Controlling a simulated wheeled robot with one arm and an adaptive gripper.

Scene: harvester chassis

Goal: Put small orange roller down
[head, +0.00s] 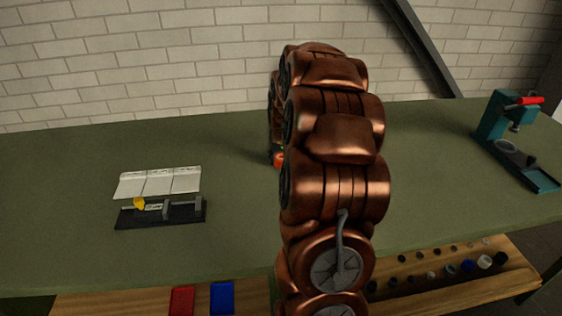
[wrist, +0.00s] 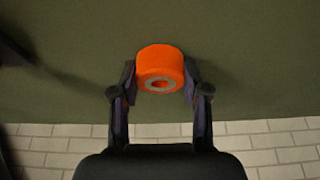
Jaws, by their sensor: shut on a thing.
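The small orange roller (wrist: 160,66) is a short orange cylinder with a pale ring around a central hole. In the wrist view it sits between the two dark fingertips of my gripper (wrist: 160,76), which is shut on it. Green table surface lies behind the roller; I cannot tell whether the roller touches it. In the head view only a sliver of orange (head: 278,159) shows at the left edge of my copper-coloured arm. The arm hides most of the gripper there.
The green table (head: 60,190) has free room around my arm. A teal press (head: 496,115) with a red handle stands at right. A wooden shelf (head: 430,300) below holds small parts and red and blue bins.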

